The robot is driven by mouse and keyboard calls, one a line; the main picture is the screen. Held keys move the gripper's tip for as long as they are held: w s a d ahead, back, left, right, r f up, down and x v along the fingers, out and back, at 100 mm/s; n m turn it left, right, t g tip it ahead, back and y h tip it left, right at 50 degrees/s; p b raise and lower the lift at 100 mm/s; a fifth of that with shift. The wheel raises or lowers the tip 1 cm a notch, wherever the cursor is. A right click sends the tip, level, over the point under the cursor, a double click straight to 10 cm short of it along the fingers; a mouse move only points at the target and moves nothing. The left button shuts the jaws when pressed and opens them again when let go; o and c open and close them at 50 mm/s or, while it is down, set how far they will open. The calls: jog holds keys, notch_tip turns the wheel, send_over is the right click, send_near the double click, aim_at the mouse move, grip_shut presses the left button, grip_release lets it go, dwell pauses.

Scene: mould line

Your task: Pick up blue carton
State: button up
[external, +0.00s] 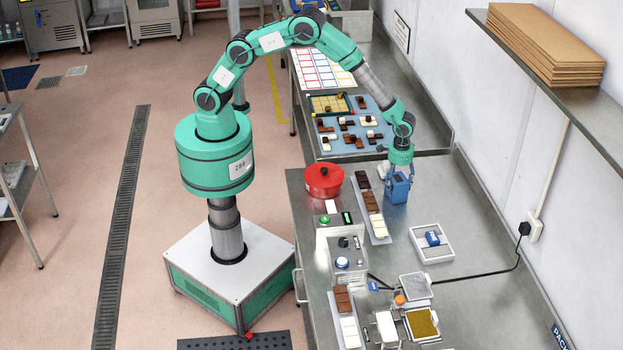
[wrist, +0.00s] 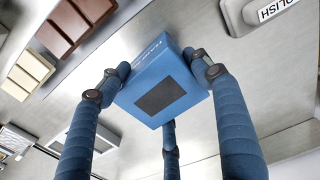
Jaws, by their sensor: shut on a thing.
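The blue carton (wrist: 165,82) is a small box with a dark rectangle on one face and white lettering along one side. In the wrist view it sits between the blue fingers of my gripper (wrist: 155,90), which are shut on it. In the external view the carton (external: 397,188) is at the end of my arm, over the steel counter to the right of the chocolate tray. I cannot tell whether it touches the counter. My gripper (external: 397,172) points down onto it from above.
A long tray of brown and white chocolate pieces (external: 383,237) lies just left of the carton. A red pot (external: 323,180) stands further left. A white tray holding a blue item (external: 446,255) is nearer the camera. A wall shelf (external: 570,85) with cardboard overhangs the right side.

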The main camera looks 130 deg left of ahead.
notch_tip(320, 180, up, 10)
jog(key=shift+f, duration=0.1)
dwell(0.4)
dwell(0.5)
